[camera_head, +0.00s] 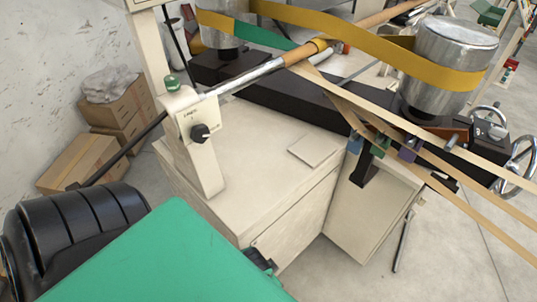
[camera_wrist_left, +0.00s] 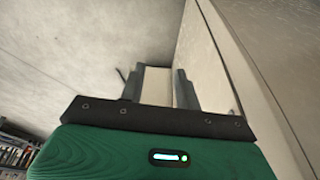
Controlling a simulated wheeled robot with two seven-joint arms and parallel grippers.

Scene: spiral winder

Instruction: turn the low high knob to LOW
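The black knob (camera_head: 200,132) sits on a small pale panel on the cream post of the winder. Small lettering lies around it, too small to read surely, and I cannot tell its setting. My left arm comes in from the lower left with a large green housing. The dark tip of my left gripper (camera_head: 262,258) shows past the housing, low by the cabinet front and well below the knob. In the left wrist view the two dark fingers (camera_wrist_left: 157,88) stand apart, with a pale strip visible between them. The knob is not visible there. My right gripper is not in view.
The cream cabinet (camera_head: 240,150) stands under the post. A green button (camera_head: 172,83) sits above the knob. A long metal and wooden rod (camera_head: 250,75) runs beside the post. Cardboard boxes (camera_head: 95,160) stand at left. Yellow belts (camera_head: 365,42) loop around metal drums (camera_head: 450,55).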

